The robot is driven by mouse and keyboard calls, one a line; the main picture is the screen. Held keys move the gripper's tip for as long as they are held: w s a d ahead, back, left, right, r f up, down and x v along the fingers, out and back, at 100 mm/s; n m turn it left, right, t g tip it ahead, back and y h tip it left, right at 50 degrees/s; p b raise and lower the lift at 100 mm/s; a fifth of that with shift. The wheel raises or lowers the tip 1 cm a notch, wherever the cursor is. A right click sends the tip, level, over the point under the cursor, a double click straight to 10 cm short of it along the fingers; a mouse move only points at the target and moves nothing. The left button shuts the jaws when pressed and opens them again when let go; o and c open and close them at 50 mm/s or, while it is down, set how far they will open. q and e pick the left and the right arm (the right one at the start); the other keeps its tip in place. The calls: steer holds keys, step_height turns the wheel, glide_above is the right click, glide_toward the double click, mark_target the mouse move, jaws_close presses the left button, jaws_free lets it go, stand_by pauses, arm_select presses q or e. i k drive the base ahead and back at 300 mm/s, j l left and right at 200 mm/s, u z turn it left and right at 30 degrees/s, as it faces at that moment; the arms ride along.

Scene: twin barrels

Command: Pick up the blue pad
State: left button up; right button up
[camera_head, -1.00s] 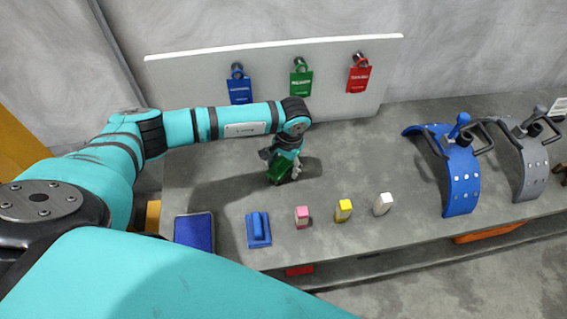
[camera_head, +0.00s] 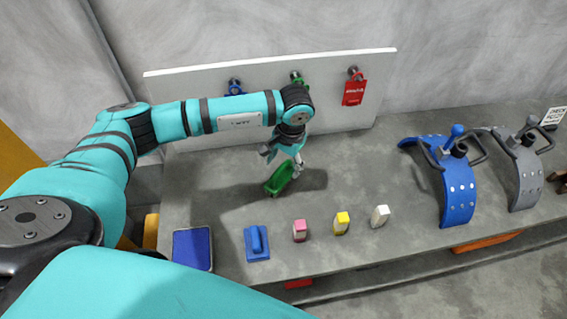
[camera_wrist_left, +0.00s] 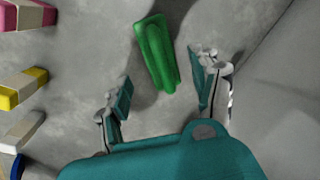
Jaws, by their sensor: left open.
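A flat dark blue pad (camera_head: 192,248) in a grey-edged frame lies at the front left of the bench. Right of it is a small blue block with a raised grip (camera_head: 257,243). My left gripper (camera_head: 283,157) is over the bench, behind and to the right of both. It is open and empty, with a green block (camera_head: 279,181) just below it. In the left wrist view, the two fingers (camera_wrist_left: 163,95) are spread and the green block (camera_wrist_left: 157,52) lies beyond them, apart from both. My right gripper is not in view.
Small pink (camera_head: 300,230), yellow (camera_head: 341,223) and white (camera_head: 380,216) blocks stand in a row along the front. A blue curved clamp (camera_head: 457,190) and a grey one (camera_head: 524,170) stand at right. A white board (camera_head: 165,100) with hanging tags is behind.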

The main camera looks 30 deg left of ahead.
mark_target(256, 242)
steer(key=u, duration=1.15)
